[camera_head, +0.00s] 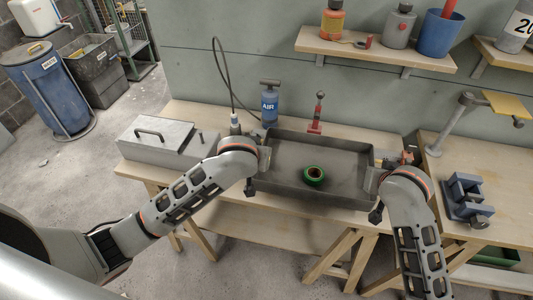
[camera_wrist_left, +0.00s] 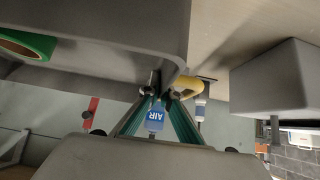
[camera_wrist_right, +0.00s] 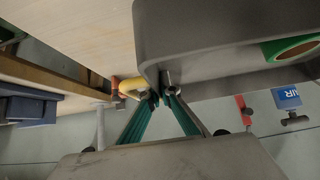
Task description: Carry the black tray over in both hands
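The black tray (camera_head: 272,170) is a wide, shallow, dark tray at the front of the wooden bench, and looks level. A green tape roll (camera_head: 313,175) lies inside it. My left gripper (camera_head: 264,160) is at the tray's left end and my right gripper (camera_head: 378,182) at its right end. In the left wrist view the teal fingers (camera_wrist_left: 160,92) close together at the tray's end wall (camera_wrist_left: 130,65). The right wrist view shows the same, with fingers (camera_wrist_right: 164,94) at the wall (camera_wrist_right: 190,85). Whether the tray touches the bench is hidden.
A grey metal box (camera_head: 155,142) stands left of the tray. A blue AIR pump (camera_head: 270,105) and a red tool (camera_head: 316,115) stand behind it. A blue vise (camera_head: 466,195) is on the right-hand bench. A shelf (camera_head: 375,50) hangs above.

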